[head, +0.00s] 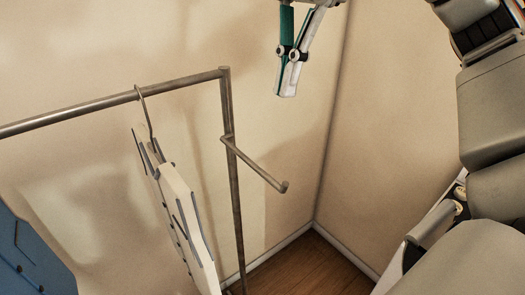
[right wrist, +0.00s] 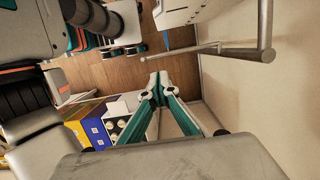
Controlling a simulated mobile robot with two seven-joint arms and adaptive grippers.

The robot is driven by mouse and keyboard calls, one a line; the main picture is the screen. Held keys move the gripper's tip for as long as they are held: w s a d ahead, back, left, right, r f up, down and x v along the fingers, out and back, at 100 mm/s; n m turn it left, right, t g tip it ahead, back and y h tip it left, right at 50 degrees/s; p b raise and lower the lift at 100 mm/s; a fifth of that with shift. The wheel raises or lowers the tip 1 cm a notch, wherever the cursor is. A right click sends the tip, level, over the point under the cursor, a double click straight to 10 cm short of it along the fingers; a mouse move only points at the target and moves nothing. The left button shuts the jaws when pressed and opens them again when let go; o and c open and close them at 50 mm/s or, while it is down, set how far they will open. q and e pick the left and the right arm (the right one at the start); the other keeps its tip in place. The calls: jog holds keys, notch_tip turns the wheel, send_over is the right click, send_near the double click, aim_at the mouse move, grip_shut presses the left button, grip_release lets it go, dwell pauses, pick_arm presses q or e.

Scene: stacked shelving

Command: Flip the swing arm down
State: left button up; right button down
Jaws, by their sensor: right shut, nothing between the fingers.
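The swing arm (head: 258,165) is a short metal bar on the right upright of a clothes rack (head: 232,190) in the head view. It juts out from a collar below the top corner, towards the lower right, and has a small upturned tip. My right gripper (head: 286,92) hangs at the top of the head view, above the swing arm and apart from it. Its green and white fingers are shut and empty. In the right wrist view the shut fingertips (right wrist: 158,80) are apart from the rack's tubes (right wrist: 245,54). My left gripper is out of view.
A white and grey garment (head: 185,205) hangs on a hanger (head: 146,115) from the top rail (head: 60,117). Something blue (head: 30,255) is at the lower left. Walls meet in a corner behind the rack. Yellow and blue boxes (right wrist: 90,128) show in the right wrist view.

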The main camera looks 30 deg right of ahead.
jog(key=shift+s, duration=0.1)
jog(key=b, duration=0.2)
send_near(268, 175)
jog(key=f, duration=0.3)
jog(key=a+f, duration=0.1)
jog(key=f, duration=0.2)
jog(key=shift+s+a+f, duration=0.2)
jog(key=shift+f, duration=0.15)
